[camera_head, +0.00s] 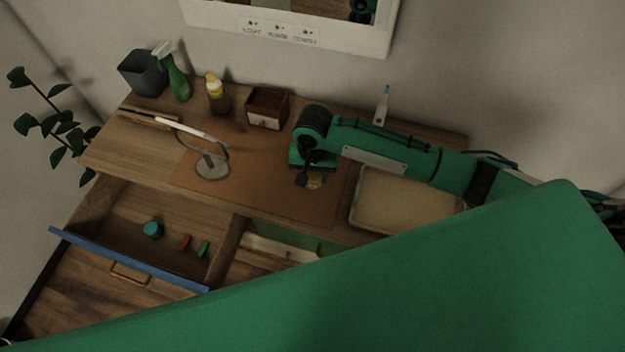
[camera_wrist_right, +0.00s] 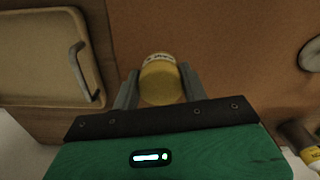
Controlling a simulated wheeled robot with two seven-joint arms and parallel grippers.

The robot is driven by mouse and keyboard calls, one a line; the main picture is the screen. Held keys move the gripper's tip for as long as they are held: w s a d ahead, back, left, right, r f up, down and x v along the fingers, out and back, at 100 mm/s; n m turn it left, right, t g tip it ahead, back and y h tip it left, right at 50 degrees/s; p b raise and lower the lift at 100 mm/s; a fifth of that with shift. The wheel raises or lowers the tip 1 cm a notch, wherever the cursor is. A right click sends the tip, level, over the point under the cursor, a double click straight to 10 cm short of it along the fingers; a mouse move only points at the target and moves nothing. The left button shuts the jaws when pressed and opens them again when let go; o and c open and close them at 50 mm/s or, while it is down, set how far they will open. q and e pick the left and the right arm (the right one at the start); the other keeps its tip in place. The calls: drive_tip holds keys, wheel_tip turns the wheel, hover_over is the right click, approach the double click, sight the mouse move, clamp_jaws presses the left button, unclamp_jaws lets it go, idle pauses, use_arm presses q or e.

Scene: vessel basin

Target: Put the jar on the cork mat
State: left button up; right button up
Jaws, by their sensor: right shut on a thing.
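The jar (camera_wrist_right: 161,80) has a yellow body and a pale label; it stands between the two fingers of my right gripper (camera_wrist_right: 159,88), which is shut on it. In the head view the jar (camera_head: 315,183) shows just below my right gripper (camera_head: 308,177), partly hidden by it. The cork mat (camera_head: 250,195) is a flat orange-brown sheet on the desk; it also fills much of the right wrist view (camera_wrist_right: 230,45). The jar is over the mat's right part; I cannot tell if it touches it. My left gripper is not in view.
A beige tray (camera_head: 360,222) lies right of the mat. A wooden box (camera_head: 265,108), a yellow-capped bottle (camera_head: 216,95) and a spray bottle (camera_head: 178,80) stand behind. An open drawer (camera_head: 130,262) is at the front left.

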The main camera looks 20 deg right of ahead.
sight(313, 184)
drive_tip(key=shift+f, duration=0.25)
drive_tip(key=shift+s+a+f, duration=0.1)
drive_tip(key=shift+f, duration=0.2)
wheel_tip(313, 184, down, 4)
drive_tip(key=shift+r+p, duration=0.1)
drive_tip(key=shift+p, duration=0.4)
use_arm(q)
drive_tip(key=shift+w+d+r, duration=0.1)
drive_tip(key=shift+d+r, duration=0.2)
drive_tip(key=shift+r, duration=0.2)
use_arm(e)
drive_tip(key=o, duration=1)
drive_tip(key=shift+o, duration=0.2)
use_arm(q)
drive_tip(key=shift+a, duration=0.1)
